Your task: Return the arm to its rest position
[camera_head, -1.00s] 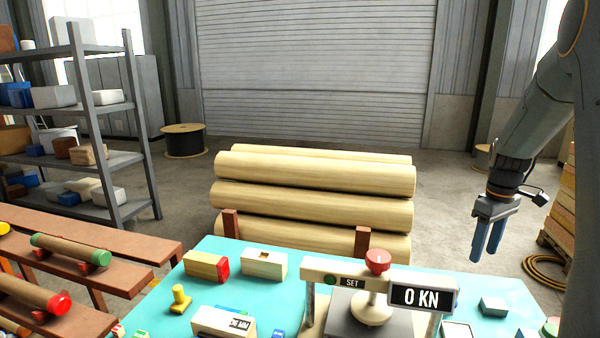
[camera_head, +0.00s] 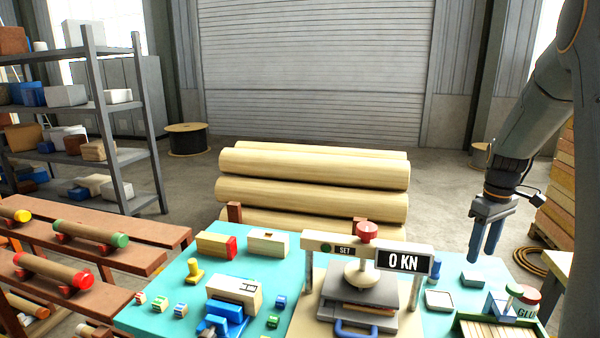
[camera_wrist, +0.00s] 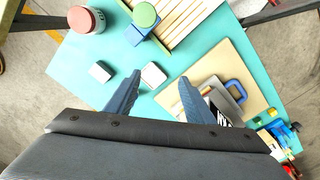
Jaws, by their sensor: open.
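My gripper (camera_head: 487,241) hangs at the right of the head view with its blue fingers pointing down, above the right side of the turquoise table (camera_head: 262,262). In the wrist view the two fingers (camera_wrist: 155,98) stand apart with nothing between them. Beyond the fingers, in the wrist view, are two small pale blocks and the press base. My arm comes down from the upper right of the head view.
A press with a 0 KN display (camera_head: 403,261) stands mid-table, left of my gripper. A slatted tray (camera_head: 497,334) and a glue jar (camera_head: 524,302) are at the front right. Stacked logs (camera_head: 312,176) lie behind the table. Shelves (camera_head: 125,115) stand at the left.

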